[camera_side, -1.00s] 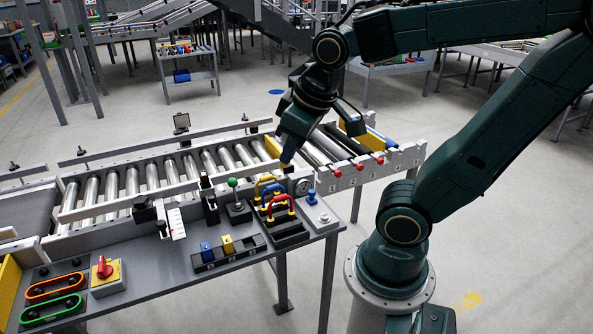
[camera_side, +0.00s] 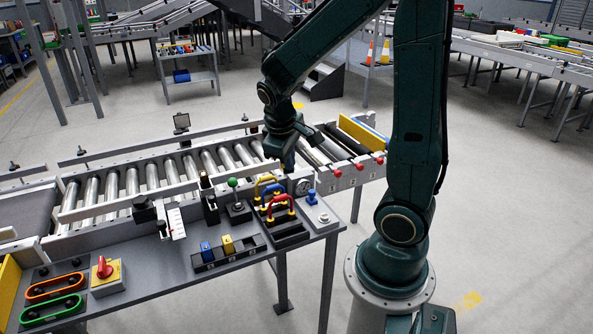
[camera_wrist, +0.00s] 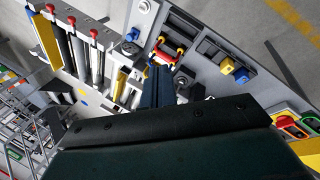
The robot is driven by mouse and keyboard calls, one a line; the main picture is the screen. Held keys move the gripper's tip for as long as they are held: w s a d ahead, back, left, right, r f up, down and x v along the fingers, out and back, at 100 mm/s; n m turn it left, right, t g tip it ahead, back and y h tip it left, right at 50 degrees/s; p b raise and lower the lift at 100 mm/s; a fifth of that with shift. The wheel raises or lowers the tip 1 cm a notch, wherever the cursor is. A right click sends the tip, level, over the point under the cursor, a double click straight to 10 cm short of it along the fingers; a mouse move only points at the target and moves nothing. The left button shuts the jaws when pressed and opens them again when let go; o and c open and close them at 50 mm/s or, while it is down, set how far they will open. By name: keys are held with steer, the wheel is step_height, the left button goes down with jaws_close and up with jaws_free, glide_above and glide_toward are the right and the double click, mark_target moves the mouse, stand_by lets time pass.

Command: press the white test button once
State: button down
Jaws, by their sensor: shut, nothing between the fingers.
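A small pale round button (camera_side: 323,218), which looks like the white test button, sits on a light plate at the bench's right corner. In the wrist view it appears near the top edge (camera_wrist: 143,6). My gripper (camera_side: 287,168) points down over the right end of the rollers, behind the coloured handles. It is up and left of the button, apart from it. In the wrist view the shut, empty fingers (camera_wrist: 157,84) reach toward the handles, with the button beyond them. Their exact height above the bench is hard to tell.
Close by stand a blue knob (camera_side: 311,198), a round gauge (camera_side: 302,187), a red handle (camera_side: 281,204) and a lever with a green ball (camera_side: 232,183). Blue and yellow blocks (camera_side: 228,245) sit in front. Red-ended rollers (camera_side: 358,167) lie to the right.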

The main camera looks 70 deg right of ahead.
steer(key=s+d+f+g+h, duration=0.1)
steer(key=d+f+g, duration=0.2)
steer(key=d+f, duration=0.3)
steer(key=n+g+h, duration=0.2)
steer(key=g, duration=0.1)
glide_above(321, 216)
step_height(321, 216, down, 8)
steer(key=shift+r, duration=0.15)
steer(key=shift+s, duration=0.1)
steer(key=shift+f, duration=4.4)
